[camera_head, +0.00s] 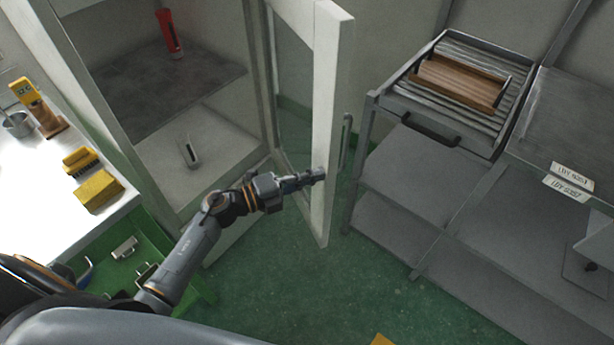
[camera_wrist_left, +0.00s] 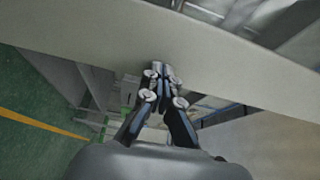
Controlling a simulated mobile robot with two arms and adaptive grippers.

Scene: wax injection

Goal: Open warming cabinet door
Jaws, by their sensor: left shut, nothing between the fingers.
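The white warming cabinet (camera_head: 121,140) stands at the left back of the head view. Its glass-paned door (camera_head: 327,120) is swung wide open toward the right, with a vertical bar handle (camera_head: 346,141) on its far side. My left gripper (camera_head: 318,174) is shut and empty, its tips at the inner side of the door frame, low down. In the left wrist view the closed fingertips (camera_wrist_left: 158,72) meet the pale door frame (camera_wrist_left: 210,60); whether they press on it I cannot tell. My right gripper is not in view.
A metal rack (camera_head: 416,178) with a wooden block (camera_head: 459,82) stands close right of the door. A bench (camera_head: 50,190) with yellow blocks stands left. Green floor (camera_head: 300,290) is clear in front.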

